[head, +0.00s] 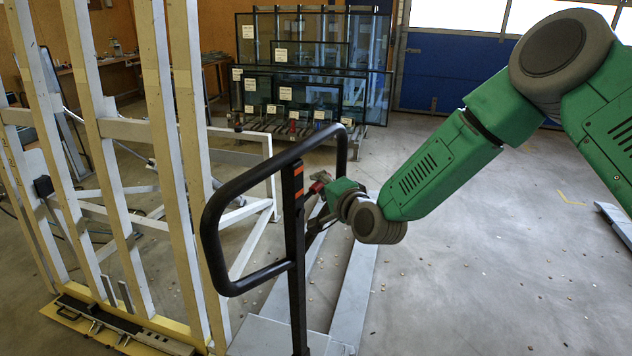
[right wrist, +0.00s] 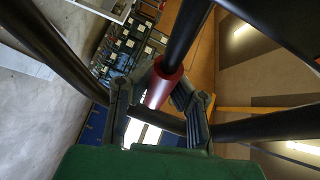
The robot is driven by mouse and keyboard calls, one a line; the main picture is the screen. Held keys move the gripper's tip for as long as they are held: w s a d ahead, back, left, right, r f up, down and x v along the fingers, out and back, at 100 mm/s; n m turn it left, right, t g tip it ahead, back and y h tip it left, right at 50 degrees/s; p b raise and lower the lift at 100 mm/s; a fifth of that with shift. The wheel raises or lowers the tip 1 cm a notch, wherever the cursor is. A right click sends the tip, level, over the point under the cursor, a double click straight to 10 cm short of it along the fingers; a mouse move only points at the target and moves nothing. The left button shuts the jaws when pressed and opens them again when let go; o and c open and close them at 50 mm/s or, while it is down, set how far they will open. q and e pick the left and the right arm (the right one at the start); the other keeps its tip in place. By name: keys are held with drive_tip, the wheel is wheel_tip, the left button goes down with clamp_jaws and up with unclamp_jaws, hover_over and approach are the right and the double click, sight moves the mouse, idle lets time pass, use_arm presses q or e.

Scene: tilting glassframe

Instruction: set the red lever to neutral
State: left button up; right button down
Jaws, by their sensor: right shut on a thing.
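The red lever (head: 319,186) sits beside the upright black post of a black looped handle (head: 214,228). In the head view it is small and partly hidden by my right gripper (head: 322,197). In the right wrist view the lever shows as a red sleeve (right wrist: 164,86) on a black rod, tilted toward the upper right. There my right gripper (right wrist: 158,92) has one finger on each side of the red sleeve and is shut on it. The lever's exact setting cannot be told. My left gripper is not in view.
A pale frame of tall uprights (head: 157,130) stands at the left, close to the handle. A rack of glass panes (head: 310,70) stands at the back. Grey beams (head: 352,290) lie low behind the post. The floor (head: 480,270) at the right is mostly clear.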

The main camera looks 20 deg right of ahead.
drive_tip(key=shift+d+f+m+g, duration=0.3)
drive_tip(key=shift+f+m, duration=0.2)
drive_tip(key=shift+f, duration=0.2)
drive_tip(key=c, duration=1.6)
unclamp_jaws()
drive_tip(key=shift+o, duration=0.8)
drive_tip(key=shift+d, duration=0.15)
